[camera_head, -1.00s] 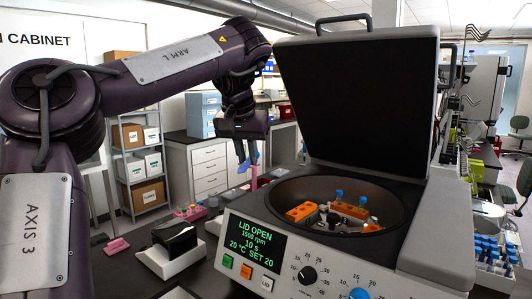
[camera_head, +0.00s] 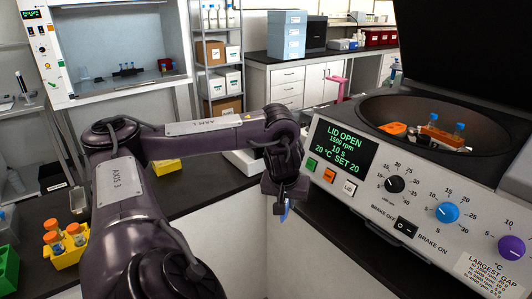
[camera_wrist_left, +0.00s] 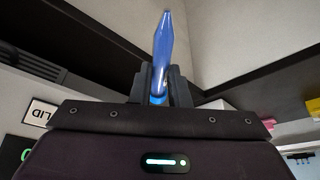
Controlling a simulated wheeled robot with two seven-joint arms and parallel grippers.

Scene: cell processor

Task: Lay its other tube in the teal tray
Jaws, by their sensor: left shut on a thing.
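My left gripper (camera_head: 284,197) hangs in front of the counter, left of the open centrifuge (camera_head: 375,150), and is shut on a blue tube (camera_head: 285,213). The left wrist view shows the tube (camera_wrist_left: 162,45) between the two dark fingers (camera_wrist_left: 161,88), its pointed end away from the palm. The centrifuge bowl holds orange buckets (camera_head: 443,137), with blue-capped tubes (camera_head: 459,128) in one of them. I cannot make out a teal tray in these views. My right gripper is not in view.
A yellow rack with orange-capped tubes (camera_head: 67,258) stands at the lower left, with a green rack (camera_head: 7,268) at the left edge. A yellow object (camera_head: 166,166) lies behind my arm. A cabinet (camera_head: 125,50) stands at the back left. The space below my gripper is open.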

